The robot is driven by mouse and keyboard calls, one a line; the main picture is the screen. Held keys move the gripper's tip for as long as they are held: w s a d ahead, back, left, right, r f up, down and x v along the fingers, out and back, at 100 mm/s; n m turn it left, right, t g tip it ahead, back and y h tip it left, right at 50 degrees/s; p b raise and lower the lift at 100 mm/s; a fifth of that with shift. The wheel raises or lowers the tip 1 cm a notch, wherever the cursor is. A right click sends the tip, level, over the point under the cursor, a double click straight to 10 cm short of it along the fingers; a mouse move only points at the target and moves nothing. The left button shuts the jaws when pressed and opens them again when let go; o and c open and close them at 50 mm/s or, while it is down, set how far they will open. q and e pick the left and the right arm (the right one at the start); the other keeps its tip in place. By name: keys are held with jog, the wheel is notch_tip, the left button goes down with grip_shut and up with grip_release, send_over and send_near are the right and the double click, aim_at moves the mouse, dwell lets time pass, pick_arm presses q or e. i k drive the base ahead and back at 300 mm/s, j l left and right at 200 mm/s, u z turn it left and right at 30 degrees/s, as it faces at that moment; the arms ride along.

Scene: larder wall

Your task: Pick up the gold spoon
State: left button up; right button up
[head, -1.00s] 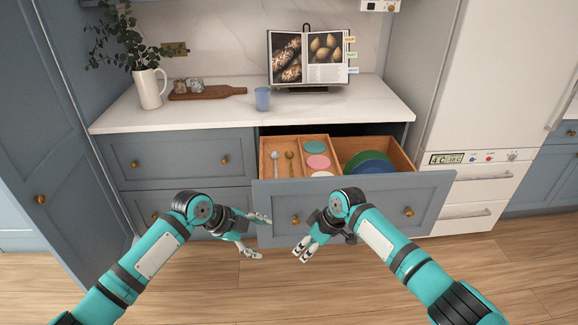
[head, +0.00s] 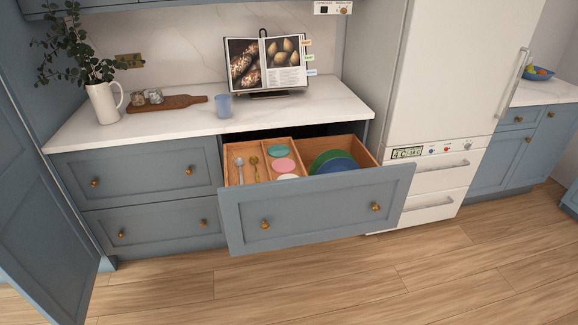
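The gold spoon (head: 255,168) lies in the left compartment of the open drawer (head: 313,207). A silver spoon (head: 240,168) lies in the same compartment, just left of it. The drawer's front hides the near part of that compartment. Neither of my grippers shows in the head view.
Pink, teal and white round items (head: 284,165) sit in the middle compartment, and green and blue plates (head: 335,163) in the right one. Above are the counter (head: 180,121), a blue cup (head: 223,106), a white pitcher (head: 103,104) and a cookbook (head: 265,64). The wooden floor (head: 300,285) in front is clear.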

aim_at(254, 160)
jog(key=i+j+z, duration=0.15)
jog(key=j+z, duration=0.15)
jog(key=i+j+z, duration=0.15)
jog(key=j+z, duration=0.2)
jog(key=i+j+z, duration=0.1)
jog(key=j+z, duration=0.2)
jog(key=j, duration=0.2)
